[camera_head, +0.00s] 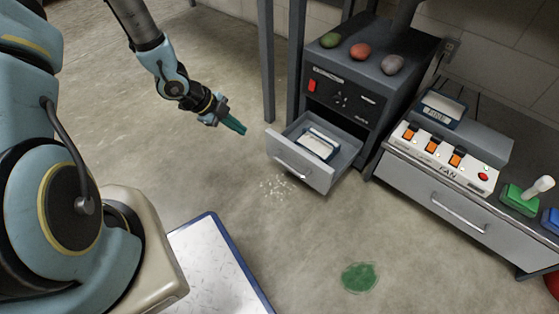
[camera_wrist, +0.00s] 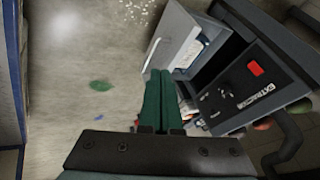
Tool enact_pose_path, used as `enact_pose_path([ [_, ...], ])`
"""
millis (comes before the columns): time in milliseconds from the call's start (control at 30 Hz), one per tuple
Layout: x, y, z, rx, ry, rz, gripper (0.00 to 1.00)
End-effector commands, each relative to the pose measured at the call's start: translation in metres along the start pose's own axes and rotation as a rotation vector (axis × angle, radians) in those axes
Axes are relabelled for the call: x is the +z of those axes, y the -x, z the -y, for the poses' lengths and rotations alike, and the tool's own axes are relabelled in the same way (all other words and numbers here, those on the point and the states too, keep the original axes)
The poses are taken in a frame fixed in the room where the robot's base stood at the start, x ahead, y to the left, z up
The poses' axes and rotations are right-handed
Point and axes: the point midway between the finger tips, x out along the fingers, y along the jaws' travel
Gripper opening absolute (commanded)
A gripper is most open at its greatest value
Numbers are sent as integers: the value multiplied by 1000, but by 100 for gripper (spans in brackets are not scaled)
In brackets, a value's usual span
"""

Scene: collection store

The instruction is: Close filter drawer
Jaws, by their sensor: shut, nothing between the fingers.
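The filter drawer (camera_head: 301,172) is a grey drawer pulled out of the front of a dark extractor unit (camera_head: 346,102). A white filter-like block (camera_head: 314,145) lies inside it. A light bar handle (camera_head: 292,168) is on its front panel. In the wrist view the drawer (camera_wrist: 178,36) is beyond the fingers, with the extractor unit (camera_wrist: 262,88) to the right. My gripper (camera_head: 238,129) has green fingers and is shut and empty. It is in the air left of the drawer, apart from it in the head view. The fingers also show in the wrist view (camera_wrist: 161,78).
A bench (camera_head: 433,187) on the right carries a fan switch box (camera_head: 448,155). Several coloured stones (camera_head: 361,50) lie on the extractor unit. A green patch (camera_head: 359,277) and white specks (camera_head: 275,187) are on the floor. A blue-edged white board (camera_head: 218,264) is at the bottom.

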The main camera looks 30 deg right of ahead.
Motion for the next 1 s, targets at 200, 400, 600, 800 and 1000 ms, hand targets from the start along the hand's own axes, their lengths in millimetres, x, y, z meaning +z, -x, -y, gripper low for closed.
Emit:
enact_pose_path([
  [200, -15, -45, -15, 2, -128, -100, 0],
  [400, -19, -69, -16, 3, -136, -107, 0],
  [600, -23, -111, -17, 3, -133, -106, 0],
  [800, -27, -148, -16, 2, -133, -104, 0],
  [1000, -32, -156, 11, 1, -132, -103, 0],
])
